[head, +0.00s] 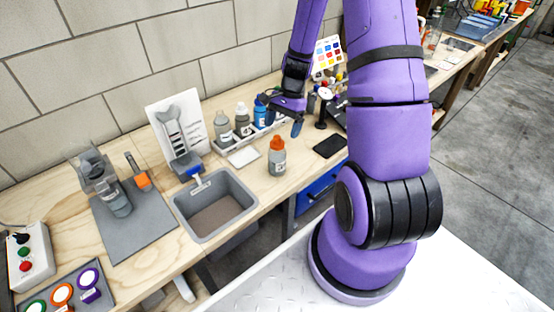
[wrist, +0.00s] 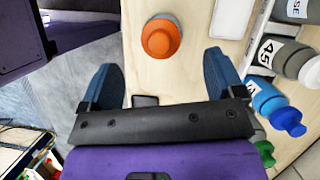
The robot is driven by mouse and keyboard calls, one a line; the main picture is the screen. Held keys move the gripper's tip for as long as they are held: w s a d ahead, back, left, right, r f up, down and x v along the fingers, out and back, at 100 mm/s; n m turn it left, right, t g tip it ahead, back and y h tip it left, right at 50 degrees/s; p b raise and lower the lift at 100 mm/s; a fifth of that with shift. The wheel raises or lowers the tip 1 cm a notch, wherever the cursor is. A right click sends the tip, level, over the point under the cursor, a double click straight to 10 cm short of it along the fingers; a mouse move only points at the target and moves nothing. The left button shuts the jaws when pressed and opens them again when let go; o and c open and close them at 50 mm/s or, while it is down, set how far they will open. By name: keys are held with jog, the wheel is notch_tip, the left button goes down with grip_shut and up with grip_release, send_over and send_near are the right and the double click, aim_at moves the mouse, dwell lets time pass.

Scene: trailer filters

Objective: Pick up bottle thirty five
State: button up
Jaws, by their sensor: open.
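A grey bottle with an orange cap (head: 277,158) stands alone on the wooden bench. In the wrist view its orange cap (wrist: 162,38) shows from above, ahead of the gap between my fingers. Its label is too small to read, so I cannot tell if it is bottle thirty five. My gripper (head: 280,116) is open and empty, above the bench and behind the bottle. Its two blue fingers also show in the wrist view (wrist: 162,75), apart from the bottle.
A rack holds several bottles, including a blue one (head: 260,114). A white card (head: 243,157) and a black flat pad (head: 329,146) lie near the orange-capped bottle. A grey bin (head: 245,190) sits left of it. A wrench sign (head: 176,130) stands behind.

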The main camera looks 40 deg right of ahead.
aim_at(278, 144)
jog(key=shift+d+x, duration=0.15)
jog(key=shift+x, duration=1.5)
jog(key=shift+d+x, duration=0.1)
jog(key=shift+x, duration=1.6)
jog(key=shift+w+f, duration=0.1)
jog(key=shift+w, duration=0.05)
grip_shut()
